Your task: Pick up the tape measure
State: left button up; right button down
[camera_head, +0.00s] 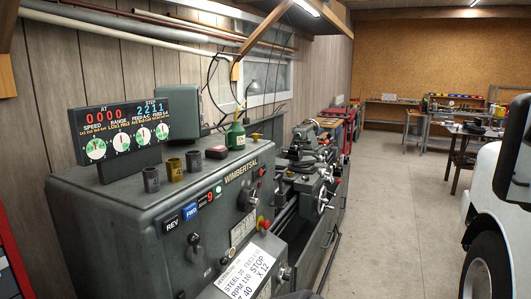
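No tape measure can be made out for certain in the head view. A small dark object with a red top (217,152) lies on the grey lathe headstock, between the short cylinders and a green bottle. It is too small to tell whether it is the tape measure. Neither gripper can be made out in this view.
The headstock (110,192) also carries a digital readout (122,131), three short cylinders (174,169) and the green bottle (235,137). The lathe bed extends behind it. The concrete floor (400,200) is clear, with a white vehicle (483,195) at right.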

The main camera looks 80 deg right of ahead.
aim_at(220, 152)
jog(key=z, duration=2.35)
jog(key=i+l+u, duration=0.35)
jog(key=l, duration=0.3)
jog(key=i+l+u, duration=0.15)
jog(key=l, duration=0.2)
jog(key=i+l+u, duration=0.15)
jog(key=l, duration=0.2)
